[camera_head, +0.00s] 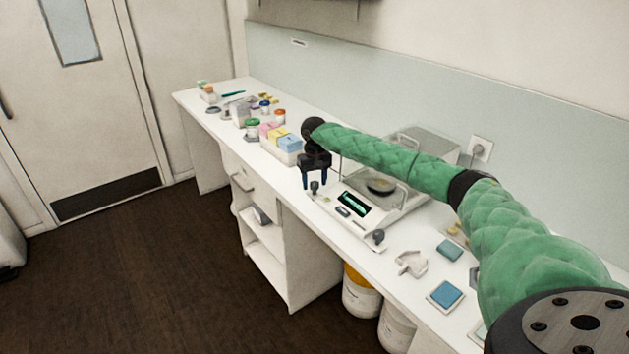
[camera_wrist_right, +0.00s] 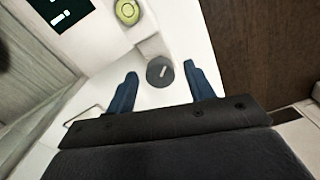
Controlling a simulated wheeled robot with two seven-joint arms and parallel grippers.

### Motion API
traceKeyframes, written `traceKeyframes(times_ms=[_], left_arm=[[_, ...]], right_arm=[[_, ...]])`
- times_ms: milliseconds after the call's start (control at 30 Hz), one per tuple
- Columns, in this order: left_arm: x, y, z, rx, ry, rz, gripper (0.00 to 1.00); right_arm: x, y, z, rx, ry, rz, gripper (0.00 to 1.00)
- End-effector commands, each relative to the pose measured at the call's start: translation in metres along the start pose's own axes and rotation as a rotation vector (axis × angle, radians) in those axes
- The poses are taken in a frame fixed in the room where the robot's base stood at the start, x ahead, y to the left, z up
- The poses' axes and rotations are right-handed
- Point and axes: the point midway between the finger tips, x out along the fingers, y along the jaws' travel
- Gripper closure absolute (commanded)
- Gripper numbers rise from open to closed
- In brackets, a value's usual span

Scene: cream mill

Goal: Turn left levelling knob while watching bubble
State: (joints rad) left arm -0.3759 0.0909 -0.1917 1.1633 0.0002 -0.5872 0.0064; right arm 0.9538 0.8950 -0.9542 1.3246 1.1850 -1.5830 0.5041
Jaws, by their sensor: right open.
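The balance (camera_head: 362,212) stands on the white bench, with a dark display beside its pan. The left levelling knob (camera_head: 314,188) is a dark knob at its front left corner. In the right wrist view the knob (camera_wrist_right: 160,71) is a grey disc with a pale mark. The round yellow-green bubble level (camera_wrist_right: 128,11) is at the top of that view; its bubble is too small to read. My right gripper (camera_head: 315,184) is open over the knob. In the wrist view its blue fingertips (camera_wrist_right: 161,76) lie either side of the knob, with gaps. My left gripper is not in view.
The right levelling knob (camera_head: 379,235) is at the balance's other front corner. A box with coloured packs (camera_head: 287,155) stands just left of my gripper. A white scoop-like piece (camera_head: 411,264) and blue pads (camera_head: 445,294) lie right. The bench's front edge is close.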

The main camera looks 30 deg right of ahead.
Motion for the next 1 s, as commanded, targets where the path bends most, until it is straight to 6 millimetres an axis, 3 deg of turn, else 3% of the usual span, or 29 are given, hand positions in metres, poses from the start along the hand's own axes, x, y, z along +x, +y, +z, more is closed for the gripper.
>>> traceKeyframes(times_ms=[33,233,600,800,1000], left_arm=[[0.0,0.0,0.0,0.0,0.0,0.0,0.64],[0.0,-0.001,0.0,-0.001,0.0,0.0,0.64],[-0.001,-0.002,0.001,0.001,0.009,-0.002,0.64],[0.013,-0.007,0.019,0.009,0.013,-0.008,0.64],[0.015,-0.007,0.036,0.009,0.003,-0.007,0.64]], right_arm=[[0.0,0.0,0.0,0.0,0.0,0.0,0.53],[0.0,0.0,0.0,0.0,0.0,0.0,0.92],[-0.002,0.0,0.0,-0.059,-0.001,-0.001,0.92],[-0.003,0.0,0.0,-0.182,0.0,-0.001,0.92],[-0.003,0.0,0.0,-0.332,0.0,-0.002,0.92]])
